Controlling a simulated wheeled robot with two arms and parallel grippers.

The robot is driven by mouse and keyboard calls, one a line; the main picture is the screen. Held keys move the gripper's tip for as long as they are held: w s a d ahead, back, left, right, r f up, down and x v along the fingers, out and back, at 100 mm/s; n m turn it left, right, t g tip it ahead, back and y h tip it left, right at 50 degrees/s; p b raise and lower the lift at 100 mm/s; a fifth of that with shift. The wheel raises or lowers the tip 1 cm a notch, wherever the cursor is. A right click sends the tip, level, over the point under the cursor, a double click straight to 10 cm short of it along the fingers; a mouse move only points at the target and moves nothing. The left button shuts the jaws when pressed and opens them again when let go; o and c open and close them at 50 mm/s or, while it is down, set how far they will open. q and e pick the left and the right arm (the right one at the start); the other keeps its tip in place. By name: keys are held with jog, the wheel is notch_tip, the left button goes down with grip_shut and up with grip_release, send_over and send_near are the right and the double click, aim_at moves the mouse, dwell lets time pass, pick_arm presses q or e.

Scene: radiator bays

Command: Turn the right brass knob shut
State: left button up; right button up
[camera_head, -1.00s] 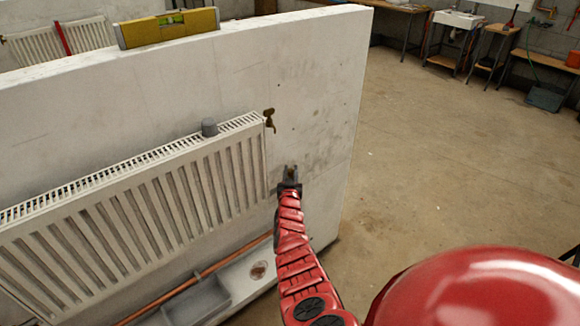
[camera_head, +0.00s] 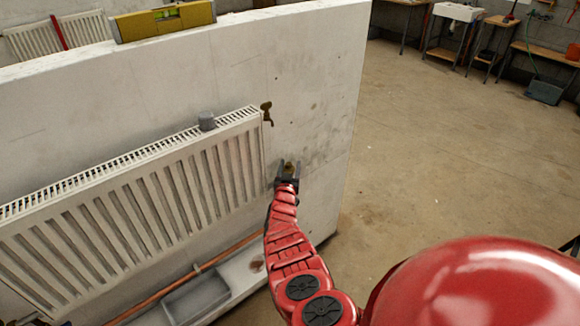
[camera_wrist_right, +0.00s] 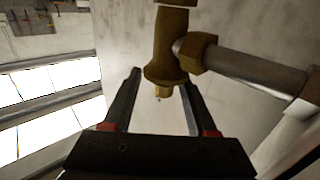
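A brass fitting (camera_head: 289,166) shows between the fingertips of my right gripper (camera_head: 288,165), low beside the radiator's right end. In the right wrist view a brass valve (camera_wrist_right: 172,48) stands just past my open right gripper (camera_wrist_right: 160,82), with a grey pipe (camera_wrist_right: 250,68) joining it from the right. Its lower tip shows between the fingers, with space on both sides, and its top is cut off by the frame edge. I cannot tell which part is the knob. A brass tap (camera_head: 267,113) sits higher, at the radiator's upper right corner. My left gripper is not in view.
The white radiator (camera_head: 150,210) hangs on a white partition wall (camera_head: 230,65). A yellow spirit level (camera_head: 165,22) lies on the wall's top. A copper pipe (camera_head: 215,262) and a grey tray (camera_head: 195,298) are below. The floor (camera_head: 440,150) to the right is open.

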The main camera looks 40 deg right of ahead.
jog(key=shift+w+a, duration=0.1)
jog(key=shift+s+a+r+p, duration=0.2)
jog(key=shift+a+p, duration=0.2)
jog(key=shift+p, duration=0.15)
jog(key=p+v, duration=0.3)
jog(key=v, duration=0.2)
jog(key=shift+s+a+r+p, duration=0.1)
jog(key=shift+s+a+p, duration=0.1)
jog(key=shift+p, duration=0.2)
jog(key=p, duration=0.2)
send_near(288, 167)
jog(key=v, duration=0.6)
jog(key=shift+s+d+f, duration=0.15)
jog(key=shift+s+f, duration=0.1)
jog(key=shift+s, duration=0.05)
